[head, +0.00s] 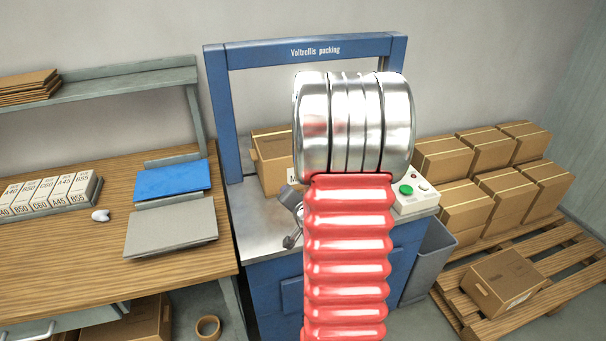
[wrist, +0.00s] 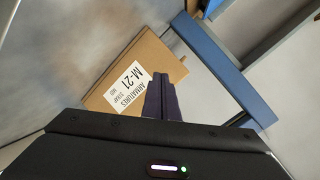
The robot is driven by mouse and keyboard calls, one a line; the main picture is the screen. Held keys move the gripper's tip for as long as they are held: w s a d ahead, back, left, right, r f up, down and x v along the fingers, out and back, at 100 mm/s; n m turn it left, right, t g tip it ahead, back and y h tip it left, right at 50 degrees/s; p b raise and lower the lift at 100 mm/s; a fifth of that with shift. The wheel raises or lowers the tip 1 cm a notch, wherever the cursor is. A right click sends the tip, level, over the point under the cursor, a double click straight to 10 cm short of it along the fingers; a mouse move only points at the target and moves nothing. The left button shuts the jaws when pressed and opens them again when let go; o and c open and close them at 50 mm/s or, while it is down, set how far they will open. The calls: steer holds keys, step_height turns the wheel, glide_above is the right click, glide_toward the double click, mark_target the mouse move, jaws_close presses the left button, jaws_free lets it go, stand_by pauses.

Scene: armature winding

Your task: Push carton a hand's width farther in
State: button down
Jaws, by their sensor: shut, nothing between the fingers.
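The carton (head: 271,158) is a brown box standing on the steel top of the blue packing machine, at the machine's blue frame. My arm hides its right part in the head view. In the wrist view the carton (wrist: 128,60) shows a white label reading "ARMATURES M-21 STRAP". My gripper (wrist: 167,82) is shut and empty, its dark fingers in front of the carton face, just beside the label. I cannot tell whether the fingertips touch the carton.
The blue frame (head: 217,110) of the packing machine stands around the carton's place; its beam also shows in the wrist view (wrist: 213,66). A control box (head: 412,194) with a green button sits at the right. A wooden bench (head: 100,255) is at the left, stacked cartons (head: 466,204) at the right.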

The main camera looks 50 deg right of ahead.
steer(key=s+d+f+m+t, duration=0.1)
steer(key=s+d+f+m, duration=0.1)
steer(key=s, duration=0.1)
steer(key=s+d+f+m+t+h, duration=0.1)
steer(key=s+d+f+m, duration=0.1)
steer(key=s, duration=0.1)
steer(key=s+d+f+m+h, duration=0.1)
steer(key=s+d+f+m, duration=0.1)
steer(key=s+d+m, duration=0.1)
steer(key=shift+s+f+t, duration=0.2)
steer(key=shift+f+t, duration=0.15)
steer(key=shift+t, duration=0.05)
steer(key=shift+s+d+f+m+h, duration=0.1)
steer(key=shift+s+m+h, duration=0.2)
steer(key=shift+s+m, duration=0.25)
steer(key=shift+w, duration=0.15)
steer(key=x, duration=1.2)
steer(key=shift+w+d, duration=0.2)
steer(key=shift+w, duration=0.1)
steer(key=shift+w, duration=0.15)
